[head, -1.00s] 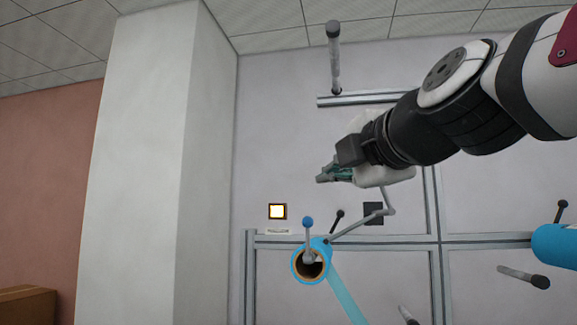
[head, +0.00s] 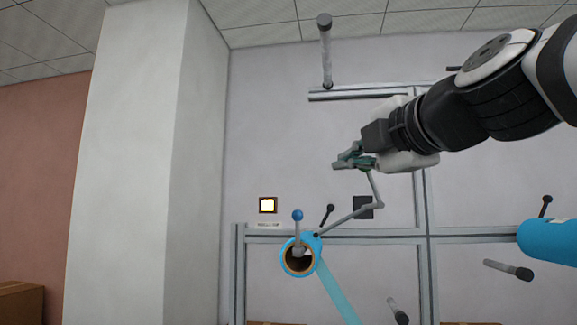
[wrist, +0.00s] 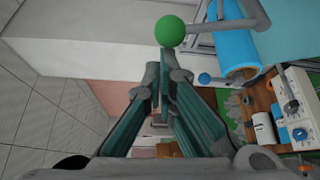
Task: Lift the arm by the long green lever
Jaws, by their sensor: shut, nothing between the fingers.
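The long green lever shows in the wrist view as a green ball (wrist: 170,31) on a bent grey rod (wrist: 225,24). In the head view its bent grey rod (head: 350,219) rises from beside the blue roll (head: 318,246) to just below my gripper (head: 342,162); the green ball is hidden there. In the wrist view the ball appears just beyond and above my fingertips (wrist: 164,68). My gripper is shut and empty. Whether it touches the ball I cannot tell.
A short blue-ball lever (head: 297,215) stands at the roll's front end. A white pillar (head: 130,160) stands left. Another blue roll (head: 548,238) is at right. The wall left of my gripper is clear.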

